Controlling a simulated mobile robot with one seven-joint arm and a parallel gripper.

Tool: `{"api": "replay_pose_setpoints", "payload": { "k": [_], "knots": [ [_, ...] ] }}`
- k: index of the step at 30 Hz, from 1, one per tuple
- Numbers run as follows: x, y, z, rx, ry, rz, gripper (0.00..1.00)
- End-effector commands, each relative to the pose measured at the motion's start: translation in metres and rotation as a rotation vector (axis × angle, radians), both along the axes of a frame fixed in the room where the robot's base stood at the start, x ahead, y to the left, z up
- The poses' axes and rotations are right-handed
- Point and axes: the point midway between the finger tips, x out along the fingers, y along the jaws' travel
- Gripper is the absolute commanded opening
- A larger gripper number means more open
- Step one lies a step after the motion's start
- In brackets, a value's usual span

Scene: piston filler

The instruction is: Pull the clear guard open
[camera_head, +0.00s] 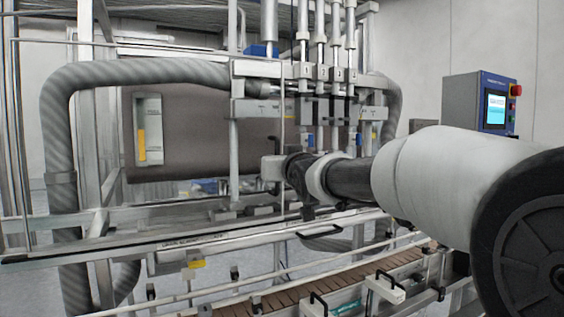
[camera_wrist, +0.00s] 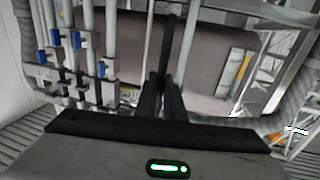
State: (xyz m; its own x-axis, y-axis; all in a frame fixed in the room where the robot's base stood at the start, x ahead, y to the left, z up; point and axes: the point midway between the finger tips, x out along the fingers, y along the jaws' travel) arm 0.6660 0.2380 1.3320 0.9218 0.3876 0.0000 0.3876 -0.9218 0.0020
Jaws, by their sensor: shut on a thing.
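The clear guard shows mainly by its thin grey frame edge (camera_head: 283,110) in front of the filler; the pane is see-through and hard to make out. In the wrist view the two dark fingers of my gripper (camera_wrist: 163,95) are close together on a dark upright bar (camera_wrist: 171,42), which looks like the guard's handle. In the head view my arm reaches in from the right to the guard's right edge, and my fingertips are hidden or hard to pick out there. I cannot tell how far open the guard stands.
Filler cylinders (camera_head: 320,45) stand behind the guard. A thick grey hose (camera_head: 150,72) loops on the left. A conveyor (camera_head: 300,292) with black handles runs along the front below my arm. A control panel (camera_head: 495,108) with a red button stands at the right.

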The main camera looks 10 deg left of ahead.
Motion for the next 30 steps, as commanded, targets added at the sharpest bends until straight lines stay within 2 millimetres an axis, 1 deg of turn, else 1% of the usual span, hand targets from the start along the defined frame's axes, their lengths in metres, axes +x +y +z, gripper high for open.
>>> {"api": "replay_pose_setpoints", "payload": {
  "k": [17, 18, 21, 30],
  "knots": [
    [0.0, 0.0, -0.0007, -0.001, 0.002, 0.0, 0.0],
    [0.0, -0.0001, -0.0007, -0.001, 0.002, 0.0, 0.14],
    [0.0, -0.0001, -0.0005, 0.0, 0.001, 0.0, 0.28],
    [-0.0011, -0.0008, 0.0003, 0.0, 0.0, -0.001, 0.28]
  ]
}}
